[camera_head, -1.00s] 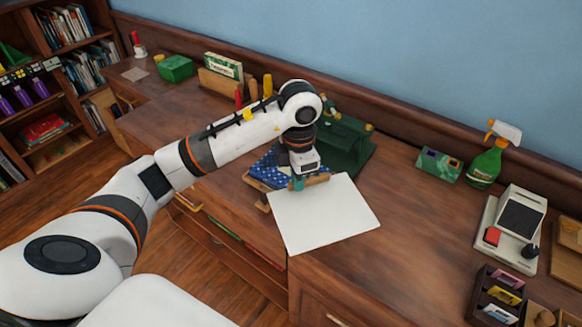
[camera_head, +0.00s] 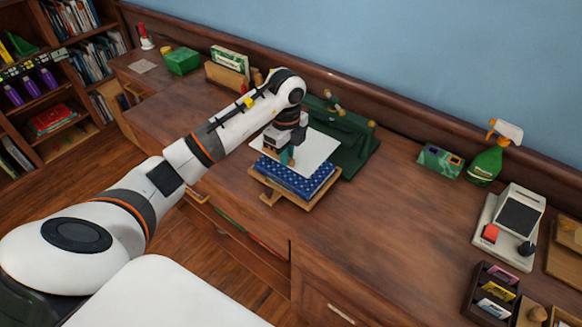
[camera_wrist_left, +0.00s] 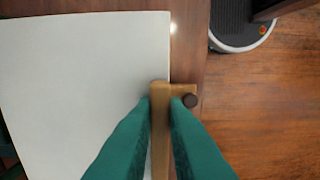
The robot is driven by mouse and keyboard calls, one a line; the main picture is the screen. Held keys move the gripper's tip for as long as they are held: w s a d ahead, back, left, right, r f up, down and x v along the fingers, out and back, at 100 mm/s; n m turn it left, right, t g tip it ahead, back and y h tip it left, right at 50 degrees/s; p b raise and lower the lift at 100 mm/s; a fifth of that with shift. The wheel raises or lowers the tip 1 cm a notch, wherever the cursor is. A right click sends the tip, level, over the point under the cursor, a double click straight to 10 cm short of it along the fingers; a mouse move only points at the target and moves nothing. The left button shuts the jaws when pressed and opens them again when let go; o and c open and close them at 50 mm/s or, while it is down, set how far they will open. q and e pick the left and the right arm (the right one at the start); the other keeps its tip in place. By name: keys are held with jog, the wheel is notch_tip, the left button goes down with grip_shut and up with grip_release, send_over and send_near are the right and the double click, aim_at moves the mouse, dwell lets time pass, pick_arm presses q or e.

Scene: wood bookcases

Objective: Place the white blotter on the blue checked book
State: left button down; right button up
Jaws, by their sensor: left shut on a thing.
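The white blotter (camera_head: 318,152) is a flat white sheet with a wooden bar (camera_wrist_left: 159,130) along one edge. My left gripper (camera_head: 287,158) is shut on that bar; its green fingers (camera_wrist_left: 160,104) clasp the bar in the left wrist view, with the sheet (camera_wrist_left: 75,85) spreading left. The blue checked book (camera_head: 306,183) lies on a wooden stand on the desk. The blotter overlaps the far part of the book in the head view, hiding it. I cannot tell whether they touch. My right gripper is not in view.
A dark green stand (camera_head: 358,143) is close behind the blotter. A green box (camera_head: 439,161), a spray bottle (camera_head: 485,164) and a card-reader-like device (camera_head: 508,228) stand at the right.

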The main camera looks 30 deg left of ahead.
pick_arm(q)
notch_tip(320, 180, down, 8)
jog(key=shift+r+p, duration=0.25)
jog(key=shift+p, duration=0.4)
jog(key=shift+f, duration=0.1)
jog(key=shift+f, duration=0.1)
jog(key=c, duration=1.5)
grip_release()
jog(key=shift+o, duration=0.2)
